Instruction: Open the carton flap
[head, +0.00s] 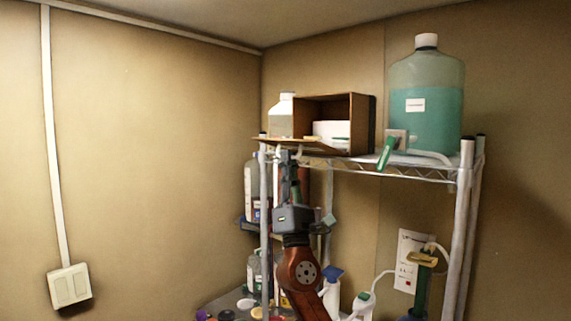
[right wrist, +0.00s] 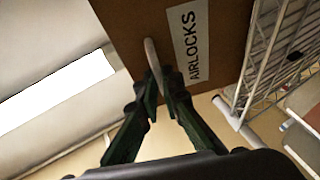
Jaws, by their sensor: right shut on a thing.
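The carton (head: 365,122) is a brown box on the top shelf of the wire rack, with its open side facing me. A white item (head: 331,130) shows inside it. Its flap (head: 284,140) is down, lying nearly flat and reaching out to the left of the opening. In the right wrist view the flap's brown face (right wrist: 130,25) carries an "AIRLOCKS" label (right wrist: 190,42) and a pale tab (right wrist: 152,58). My right gripper (head: 290,160) is below the flap, and its green fingers (right wrist: 160,85) are shut on the tab. My left gripper is out of view.
A large jug of teal liquid (head: 428,115) with a green-handled tap (head: 386,152) stands right of the carton. A white-capped bottle (head: 281,115) stands behind the flap. The rack's post (head: 464,200) is at the right. Several bottles and spray bottles (head: 331,290) stand lower down.

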